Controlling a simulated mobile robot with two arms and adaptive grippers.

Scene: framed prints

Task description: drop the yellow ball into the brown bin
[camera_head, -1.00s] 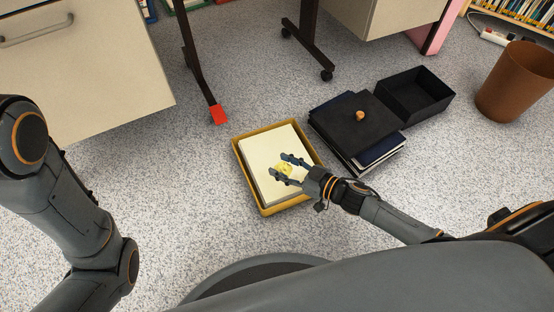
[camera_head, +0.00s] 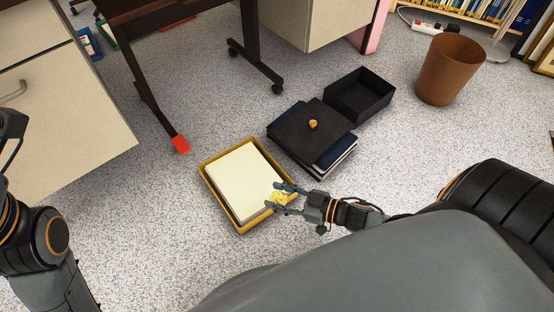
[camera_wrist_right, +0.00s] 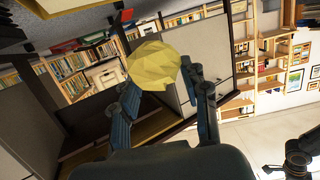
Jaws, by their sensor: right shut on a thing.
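The yellow ball (camera_head: 279,198) is faceted and sits between the fingers of my right gripper (camera_head: 281,198), which is shut on it. In the head view they are over the right edge of a yellow tray. In the right wrist view the ball (camera_wrist_right: 153,66) shows large between the two fingertips (camera_wrist_right: 158,80). The brown bin (camera_head: 450,70) stands upright on the floor at the upper right, well apart from the gripper. My left arm shows at the left edge of the head view, but its gripper is out of view.
The yellow tray (camera_head: 210,184) holds a stack of pale paper (camera_head: 243,178).

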